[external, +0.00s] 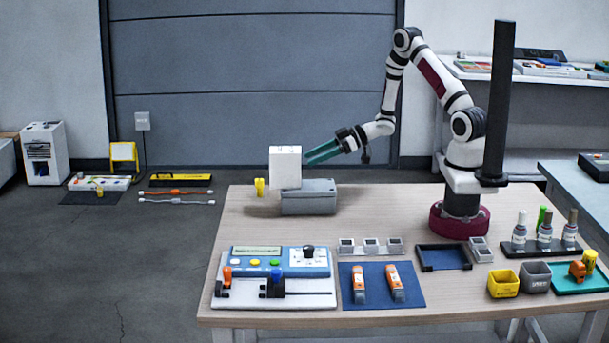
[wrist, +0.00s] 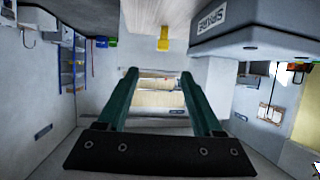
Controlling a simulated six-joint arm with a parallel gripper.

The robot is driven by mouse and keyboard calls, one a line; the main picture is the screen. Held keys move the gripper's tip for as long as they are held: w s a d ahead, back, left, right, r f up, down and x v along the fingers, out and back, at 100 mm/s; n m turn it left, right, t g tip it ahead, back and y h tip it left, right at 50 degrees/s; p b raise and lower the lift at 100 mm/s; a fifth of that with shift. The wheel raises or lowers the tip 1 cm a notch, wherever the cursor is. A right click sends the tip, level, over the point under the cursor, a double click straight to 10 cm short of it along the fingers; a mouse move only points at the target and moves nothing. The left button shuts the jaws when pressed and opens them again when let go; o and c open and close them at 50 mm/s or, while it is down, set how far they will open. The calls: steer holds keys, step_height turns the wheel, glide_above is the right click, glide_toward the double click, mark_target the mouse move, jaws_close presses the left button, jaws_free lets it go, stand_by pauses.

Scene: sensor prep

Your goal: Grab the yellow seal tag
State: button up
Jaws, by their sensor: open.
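The yellow seal tag (external: 260,187) stands at the left edge of the table, left of the grey box (external: 309,197). In the wrist view it is a small yellow shape (wrist: 164,40) near the top, beyond my fingertips. My gripper (external: 314,155) has long green fingers pointing left, near a white block (external: 285,165) at the left end of the box. In the wrist view the fingers (wrist: 159,76) are spread with nothing between them. The gripper is apart from the tag.
The grey box and white block lie between my gripper and the tag in the external view. A control panel (external: 285,258) and a blue mat (external: 412,299) lie nearer the table's front. Pale objects and a floor area show between the fingers in the wrist view.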

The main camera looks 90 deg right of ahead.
mark_target(262, 179)
steer(key=x, duration=1)
steer(key=a+x, duration=0.1)
steer(key=x, duration=0.4)
steer(key=shift+w+r, duration=0.2)
steer(key=shift+w, duration=0.15)
jaws_close()
